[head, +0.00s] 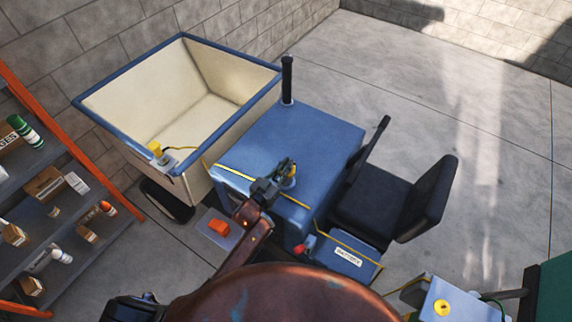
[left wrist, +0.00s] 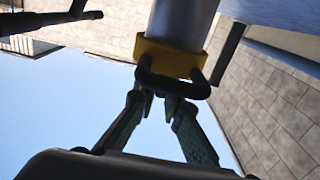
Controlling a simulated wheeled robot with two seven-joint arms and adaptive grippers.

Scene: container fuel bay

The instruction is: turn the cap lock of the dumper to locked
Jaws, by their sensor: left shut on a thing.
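The dumper (head: 320,130) is blue, with a cream skip at its front and a black seat behind. In the left wrist view, a yellow block (left wrist: 172,57) sits on a grey cylinder (left wrist: 184,20) and carries a black loop handle (left wrist: 172,84). My left gripper (left wrist: 160,94) has its two fingers at this handle and is shut on it. I cannot read the lock's position. My right gripper is not in view.
An orange-framed shelf (head: 75,150) with several bottles and boxes stands at left. The skip (head: 125,85) lies beyond the gripper, and a black upright pipe (head: 287,80) rises behind it. A red knob (head: 309,240) is near my arm. Open concrete floor lies at right.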

